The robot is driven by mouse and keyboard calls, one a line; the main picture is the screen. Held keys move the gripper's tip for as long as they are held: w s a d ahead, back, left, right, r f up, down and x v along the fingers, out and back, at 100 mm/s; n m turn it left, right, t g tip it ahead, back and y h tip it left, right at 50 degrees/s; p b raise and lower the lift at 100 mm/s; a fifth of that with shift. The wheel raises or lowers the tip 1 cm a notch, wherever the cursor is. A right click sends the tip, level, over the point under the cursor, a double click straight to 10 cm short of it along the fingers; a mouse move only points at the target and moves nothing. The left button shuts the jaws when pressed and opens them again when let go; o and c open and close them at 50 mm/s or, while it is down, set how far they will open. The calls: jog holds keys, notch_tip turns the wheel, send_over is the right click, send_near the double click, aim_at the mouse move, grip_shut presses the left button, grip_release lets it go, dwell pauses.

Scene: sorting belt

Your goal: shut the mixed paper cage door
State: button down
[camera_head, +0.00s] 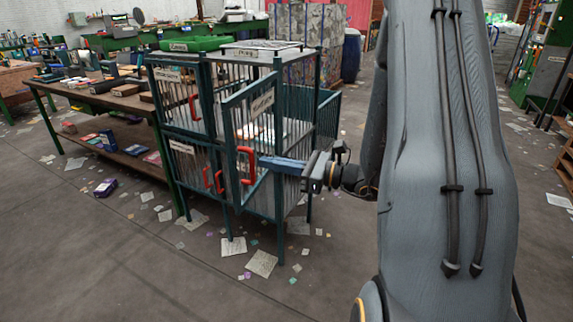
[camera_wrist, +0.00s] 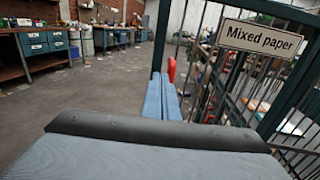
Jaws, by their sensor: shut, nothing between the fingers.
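The mixed paper cage door (camera_head: 228,122) is a dark green barred frame that stands ajar at the cage's front, angled outward. Its "Mixed paper" sign (camera_wrist: 261,37) reads clearly in the wrist view, with the door's bars filling the right side. A red handle (camera_head: 245,165) sits near the door's free edge and shows in the wrist view (camera_wrist: 172,69) just beyond my fingertips. My gripper (camera_head: 265,162) has its blue fingers shut and empty, alongside the outer face of the door. The fingers also show in the wrist view (camera_wrist: 163,88). I cannot tell whether they touch the door or handle.
The cage (camera_head: 279,230) has other red-handled doors on its front. A table (camera_head: 60,88) with books stands left of it. Papers (camera_head: 262,263) litter the floor. In the wrist view, blue-drawered benches (camera_wrist: 45,42) stand far left, with open floor before them.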

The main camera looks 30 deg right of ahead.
aim_at(236, 157)
jog(key=p+x, duration=0.1)
jog(key=x, duration=0.5)
jog(key=shift+w+a, duration=0.25)
